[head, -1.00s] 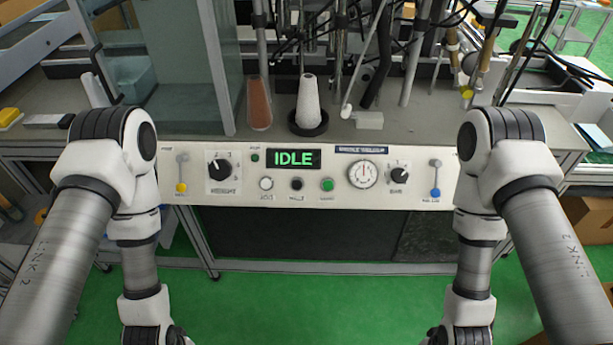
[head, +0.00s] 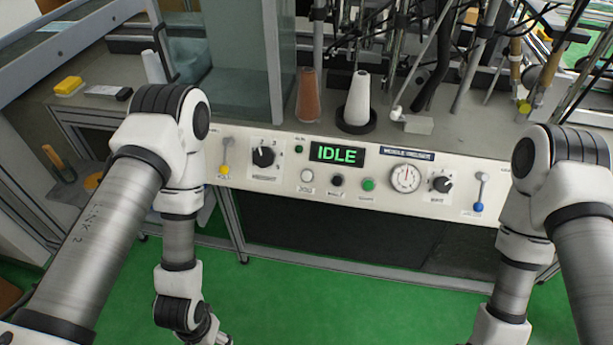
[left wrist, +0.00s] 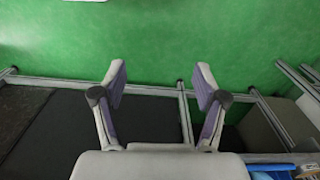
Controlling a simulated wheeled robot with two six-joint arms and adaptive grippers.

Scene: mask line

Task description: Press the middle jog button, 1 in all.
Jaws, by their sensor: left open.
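A white control panel (head: 405,201) runs along the front of the machine. It carries a row of three round push buttons: a white button (head: 307,175), a black button (head: 336,181) in the middle and a green button (head: 369,185). The small labels under them are hard to read; the one under white looks like JOG. The display (head: 336,153) above them reads IDLE in green. My left gripper (left wrist: 159,80) is open and empty in the left wrist view, over the green floor and away from the buttons. My right gripper is out of view.
A yellow-tipped lever (head: 225,158), black knob (head: 263,157), round dial (head: 405,178), second knob (head: 441,184) and blue-tipped lever (head: 480,193) share the panel. Brown (head: 309,95) and white (head: 358,98) cones stand behind it. Green floor (head: 360,300) in front is clear.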

